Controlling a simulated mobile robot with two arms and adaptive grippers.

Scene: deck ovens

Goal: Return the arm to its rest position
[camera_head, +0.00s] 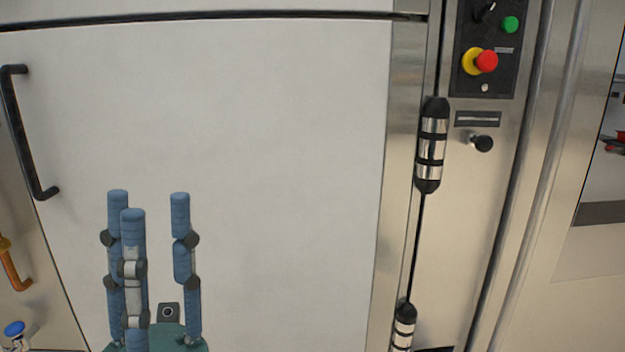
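My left gripper (150,200) shows at the lower left of the head view, in front of a white oven door panel (260,150). Its three blue fingers point up, and clear space shows between the two on the left and the one on the right. It is open and holds nothing. Its teal palm is cut off by the bottom edge, and the arm behind it is out of view. I cannot tell the gap between the fingers and the panel. My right gripper is not in view.
A black handle (15,130) is on the left edge of the panel. Hinges (432,145) run down its right side. A control panel (485,50) with a red button and a green button is at the upper right. An orange handle (12,265) is at the far left.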

